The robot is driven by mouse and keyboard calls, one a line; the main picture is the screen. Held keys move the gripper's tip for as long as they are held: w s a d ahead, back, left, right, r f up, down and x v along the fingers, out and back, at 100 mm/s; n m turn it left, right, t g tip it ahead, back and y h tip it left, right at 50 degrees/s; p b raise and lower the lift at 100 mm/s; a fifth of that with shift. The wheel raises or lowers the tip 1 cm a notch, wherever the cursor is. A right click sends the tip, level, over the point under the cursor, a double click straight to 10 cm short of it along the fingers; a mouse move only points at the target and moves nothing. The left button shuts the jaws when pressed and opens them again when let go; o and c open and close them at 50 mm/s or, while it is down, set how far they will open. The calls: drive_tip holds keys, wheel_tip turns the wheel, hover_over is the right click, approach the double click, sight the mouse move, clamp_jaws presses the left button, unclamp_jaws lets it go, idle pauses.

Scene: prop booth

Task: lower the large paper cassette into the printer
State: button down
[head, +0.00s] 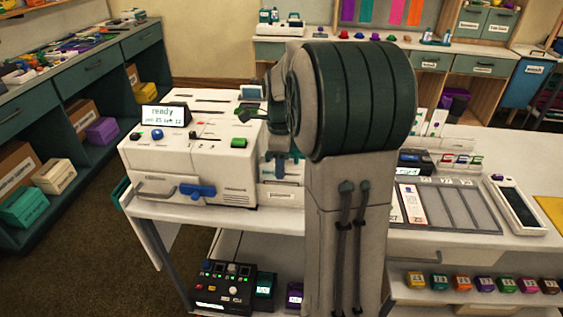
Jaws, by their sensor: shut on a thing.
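The white printer (195,160) stands on the left part of the white bench, its small screen reading "ready". It has green, black and red buttons on top and a blue handle (197,190) on its front. My gripper (284,160) is at the printer's right side, partly hidden by my own arm, with dark fingers pointing down. It is shut on what I take to be the large paper cassette (281,171), a pale labelled piece just below the fingers. Most of this piece is hidden, so I cannot tell its tilt or whether it touches the printer.
A calendar board (440,205) and a white handheld device (516,205) lie on the bench to the right. A dark control box (222,285) sits on the shelf below. Open floor lies to the left, before a green shelf unit (95,85).

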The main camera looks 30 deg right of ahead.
drive_tip(key=c, duration=0.8)
unclamp_jaws()
drive_tip(key=shift+c, duration=0.2)
wheel_tip(320, 180, up, 14)
drive_tip(key=shift+f+p, duration=0.1)
drive_tip(key=shift+p, duration=0.45)
